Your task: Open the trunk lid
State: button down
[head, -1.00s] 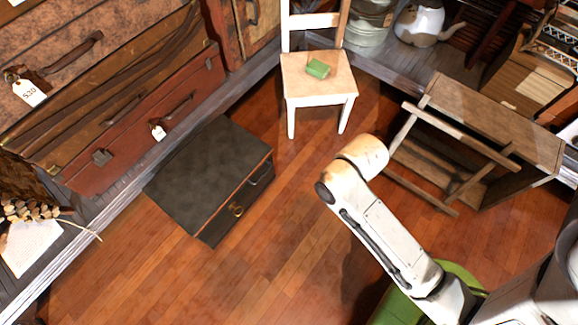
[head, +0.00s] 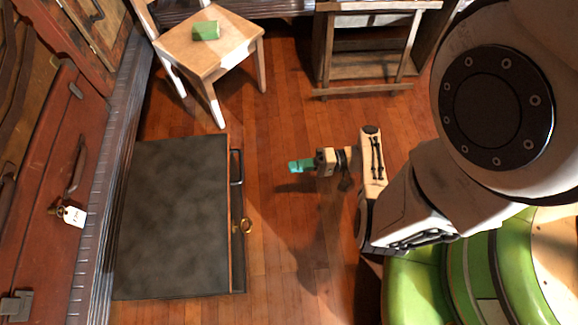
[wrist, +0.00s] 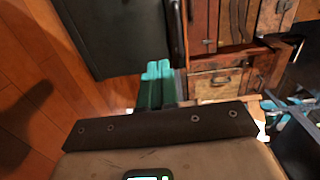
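The trunk (head: 172,220) is a low box with a dark grey mottled lid, lying shut on the wooden floor at the left of the head view.
A red suitcase (head: 50,190) with a tag is on the ledge at left. A wooden stand (head: 370,60) is at the back. Floor between gripper and trunk is clear.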

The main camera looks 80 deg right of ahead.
jog(key=p+x, duration=0.2)
jog(key=x, duration=0.8)
jog(key=shift+d, duration=0.2)
jog(key=shift+w+a+r, duration=0.1)
jog(key=shift+w+r, duration=0.05)
jog(key=shift+w, duration=0.05)
dwell(2.0)
jog(key=shift+w+a, duration=0.1)
jog(key=shift+w, duration=0.25)
jog(key=shift+w+a, duration=0.2)
jog(key=shift+w, duration=0.45)
jog(key=shift+w+a, duration=0.25)
jog(key=shift+w, duration=0.4)
jog(key=shift+x, duration=1.55)
jog(key=shift+s+d, duration=0.15)
jog(key=shift+s, duration=0.2)
